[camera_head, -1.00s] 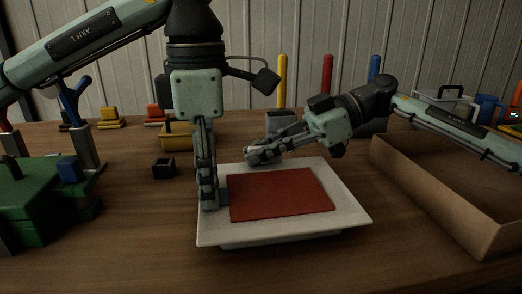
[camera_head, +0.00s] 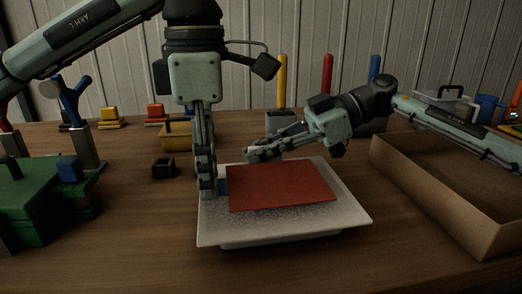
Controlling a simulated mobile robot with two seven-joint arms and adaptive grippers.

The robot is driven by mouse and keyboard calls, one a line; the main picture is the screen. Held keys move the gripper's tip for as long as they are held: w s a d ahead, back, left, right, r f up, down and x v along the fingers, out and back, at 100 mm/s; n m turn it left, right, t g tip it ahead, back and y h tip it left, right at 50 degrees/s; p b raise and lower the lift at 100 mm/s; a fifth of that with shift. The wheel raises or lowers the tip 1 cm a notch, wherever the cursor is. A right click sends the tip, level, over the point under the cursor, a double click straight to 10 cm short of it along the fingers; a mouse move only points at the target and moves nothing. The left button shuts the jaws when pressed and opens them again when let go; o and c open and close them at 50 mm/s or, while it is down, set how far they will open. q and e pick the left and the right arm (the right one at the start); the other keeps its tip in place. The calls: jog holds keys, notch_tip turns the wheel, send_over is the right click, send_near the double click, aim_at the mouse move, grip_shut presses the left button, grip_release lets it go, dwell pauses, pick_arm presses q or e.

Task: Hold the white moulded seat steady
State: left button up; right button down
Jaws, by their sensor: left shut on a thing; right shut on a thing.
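The white moulded seat (camera_head: 285,228) is a shallow, tray-like piece on the table, with a grainy grey-white upper face. A flat red sheet (camera_head: 282,186) is over it and looks slightly raised above its face. My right gripper (camera_head: 262,154) reaches in from the right and is shut at the seat's back rim. The exact grip there is hard to make out.
An open cardboard box (camera_head: 420,190) stands close on the right. A yellow bin (camera_head: 178,138) stands behind. The table's front is clear.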

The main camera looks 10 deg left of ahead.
pick_arm(q)
jog(key=shift+r, duration=2.95)
pick_arm(e)
jog(key=c, duration=1.8)
grip_release()
jog(key=shift+c, duration=0.2)
jog(key=shift+r, duration=0.15)
jog(key=shift+r, duration=0.6)
